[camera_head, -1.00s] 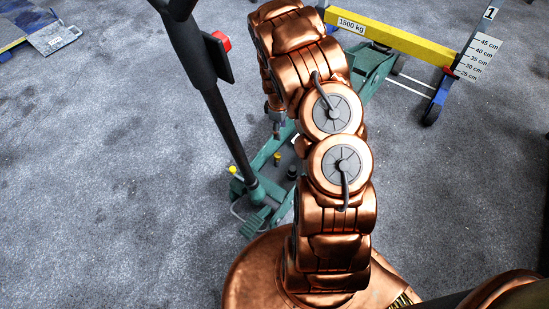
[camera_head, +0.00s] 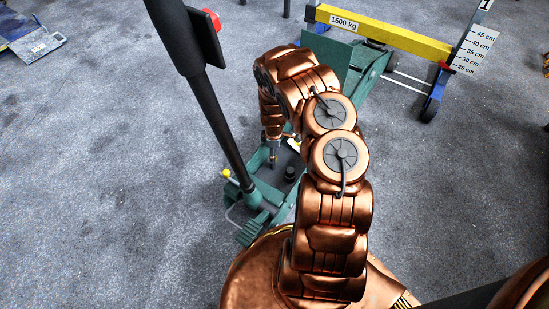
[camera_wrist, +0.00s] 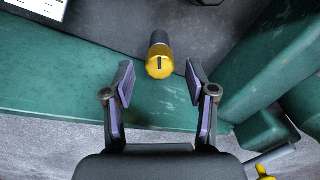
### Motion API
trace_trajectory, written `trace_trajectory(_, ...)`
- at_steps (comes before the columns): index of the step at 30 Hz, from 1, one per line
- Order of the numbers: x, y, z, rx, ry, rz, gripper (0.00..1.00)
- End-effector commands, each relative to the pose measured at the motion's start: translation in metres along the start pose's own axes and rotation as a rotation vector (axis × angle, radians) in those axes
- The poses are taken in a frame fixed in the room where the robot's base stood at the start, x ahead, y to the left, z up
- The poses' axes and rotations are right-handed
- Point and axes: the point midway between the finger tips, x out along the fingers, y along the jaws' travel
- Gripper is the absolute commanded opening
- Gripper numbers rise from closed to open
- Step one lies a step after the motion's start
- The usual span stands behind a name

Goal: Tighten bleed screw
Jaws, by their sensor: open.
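The bleed screw (camera_wrist: 159,66) is a yellow knob with a dark slot on its face and a dark shaft behind it. It stands at the green jack body (camera_wrist: 70,95) in the wrist view. My gripper (camera_wrist: 159,83) is open, with one finger on each side of the screw's near end and gaps on both sides. The fingers do not touch it. In the head view my gripper (camera_head: 272,155) points down over the green jack (camera_head: 258,205), and I cannot make out the bleed screw there.
A black jack handle (camera_head: 218,120) with a red button rises left of my arm. Another yellow cap (camera_head: 227,173) sits near its foot. A yellow beam (camera_head: 385,35) marked 1500 kg stands behind. Open grey floor lies to the left.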

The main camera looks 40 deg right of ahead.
Motion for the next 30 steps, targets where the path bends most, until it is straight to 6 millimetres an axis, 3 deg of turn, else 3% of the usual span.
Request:
trace_trajectory(6,0.021,0.001,0.001,0.002,0.000,0.001,0.57)
trace_trajectory(17,0.023,0.001,0.002,0.004,-0.001,0.000,0.56)
trace_trajectory(30,0.023,0.001,0.002,0.004,-0.001,0.001,0.10)
